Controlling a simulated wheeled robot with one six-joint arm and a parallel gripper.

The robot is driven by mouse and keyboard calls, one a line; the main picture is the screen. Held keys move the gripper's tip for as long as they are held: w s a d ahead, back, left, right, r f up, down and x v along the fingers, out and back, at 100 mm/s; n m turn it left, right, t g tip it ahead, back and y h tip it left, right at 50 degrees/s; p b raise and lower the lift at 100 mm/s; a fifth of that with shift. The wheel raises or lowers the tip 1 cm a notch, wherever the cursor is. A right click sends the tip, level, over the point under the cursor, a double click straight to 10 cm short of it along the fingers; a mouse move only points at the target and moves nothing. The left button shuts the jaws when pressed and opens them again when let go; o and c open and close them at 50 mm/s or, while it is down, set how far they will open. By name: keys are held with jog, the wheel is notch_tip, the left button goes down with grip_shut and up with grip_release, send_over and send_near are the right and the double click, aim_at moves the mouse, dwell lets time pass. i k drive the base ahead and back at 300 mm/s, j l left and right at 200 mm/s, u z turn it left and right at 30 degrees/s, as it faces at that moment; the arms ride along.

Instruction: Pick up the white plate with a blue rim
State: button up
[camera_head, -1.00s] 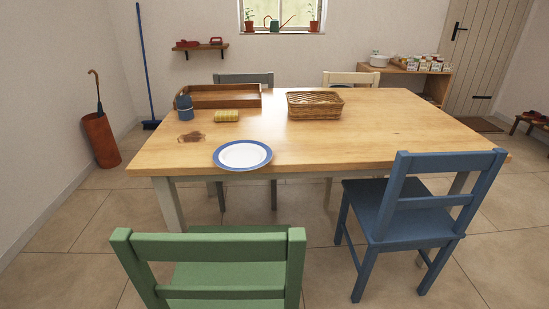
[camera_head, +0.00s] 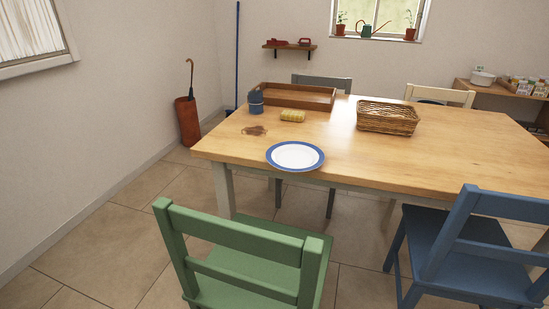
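The white plate with a blue rim (camera_head: 295,156) lies flat and empty on the wooden table (camera_head: 450,154), at the table's near edge towards its left end. It looks wholly in view, with nothing on it or over it. My gripper does not show in the head view.
A green chair (camera_head: 240,245) stands in front of the plate, and a blue chair (camera_head: 470,235) to its right. A yellow sponge (camera_head: 293,115), blue pot (camera_head: 256,103), brown stain (camera_head: 254,131), wooden tray (camera_head: 318,98) and wicker basket (camera_head: 388,117) are on the table.

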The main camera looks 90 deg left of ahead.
aim_at(293, 156)
jog(key=i+u, duration=0.1)
jog(key=u, duration=0.3)
jog(key=i+u, duration=0.15)
jog(key=u, duration=0.3)
jog(key=i+l+u, duration=0.1)
jog(key=u, duration=0.3)
jog(key=i+l+u, duration=0.1)
jog(key=u, duration=0.35)
